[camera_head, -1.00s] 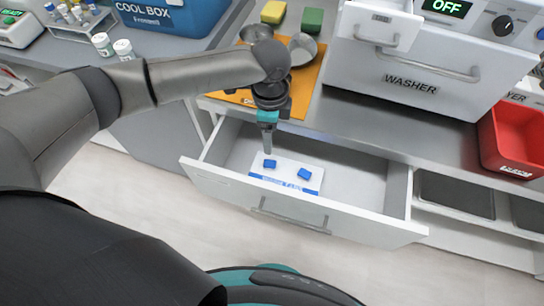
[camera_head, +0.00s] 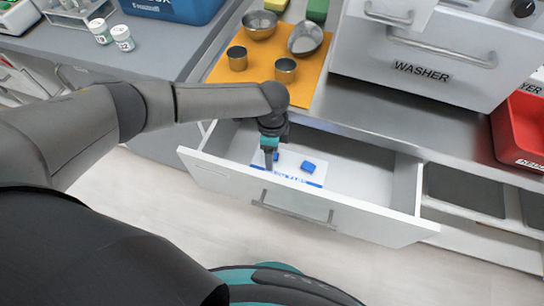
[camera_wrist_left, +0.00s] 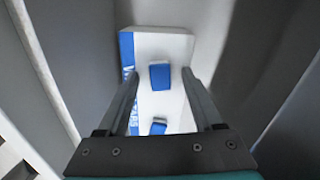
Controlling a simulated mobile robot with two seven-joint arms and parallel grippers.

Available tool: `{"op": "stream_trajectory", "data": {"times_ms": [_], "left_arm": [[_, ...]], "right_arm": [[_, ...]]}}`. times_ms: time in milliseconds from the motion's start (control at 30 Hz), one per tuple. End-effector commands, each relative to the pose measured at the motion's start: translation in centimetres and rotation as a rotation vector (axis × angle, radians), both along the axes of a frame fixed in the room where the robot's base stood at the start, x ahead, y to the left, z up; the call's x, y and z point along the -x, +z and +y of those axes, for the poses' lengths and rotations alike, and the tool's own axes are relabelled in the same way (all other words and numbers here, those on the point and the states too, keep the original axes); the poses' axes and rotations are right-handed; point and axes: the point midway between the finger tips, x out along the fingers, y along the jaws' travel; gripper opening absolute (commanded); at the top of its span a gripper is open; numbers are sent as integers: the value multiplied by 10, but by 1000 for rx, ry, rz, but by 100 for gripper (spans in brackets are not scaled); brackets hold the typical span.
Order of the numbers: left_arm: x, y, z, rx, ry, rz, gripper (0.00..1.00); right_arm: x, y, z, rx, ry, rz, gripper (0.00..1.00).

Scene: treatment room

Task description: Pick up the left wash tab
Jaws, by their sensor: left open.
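The left wash tab (camera_head: 276,156) is a small blue block on a white card (camera_head: 290,172) in the open drawer, partly hidden by my left gripper in the head view. My left gripper (camera_head: 269,163) points down into the drawer at that tab. In the left wrist view the left wash tab (camera_wrist_left: 159,76) lies between the two open fingers, near their tips. I cannot tell whether the fingers reach down around it. The right wash tab (camera_head: 308,167) lies on the same card and shows lower in the wrist view (camera_wrist_left: 158,127). My right gripper is not in view.
The drawer's front wall (camera_head: 300,205) and sides surround the card. The counter edge is behind it, with an orange mat (camera_head: 222,71) holding metal cups and bowls. The washer (camera_head: 420,60) and a red bin (camera_head: 520,130) are to the right. The drawer's right half is empty.

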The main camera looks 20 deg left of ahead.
Motion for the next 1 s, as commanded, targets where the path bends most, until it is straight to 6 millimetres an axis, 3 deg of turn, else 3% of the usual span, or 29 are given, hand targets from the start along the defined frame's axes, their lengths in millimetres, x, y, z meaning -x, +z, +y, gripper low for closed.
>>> {"op": "stream_trajectory", "data": {"times_ms": [200, 800, 1000], "left_arm": [[0, 0, 0, 1, -1, 0, 65], [0, 1, 0, 0, 0, -1, 0], [0, 1, 0, 0, 0, -1, 0]], "right_arm": [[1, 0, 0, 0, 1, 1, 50], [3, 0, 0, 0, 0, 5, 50], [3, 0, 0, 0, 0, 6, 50]]}}
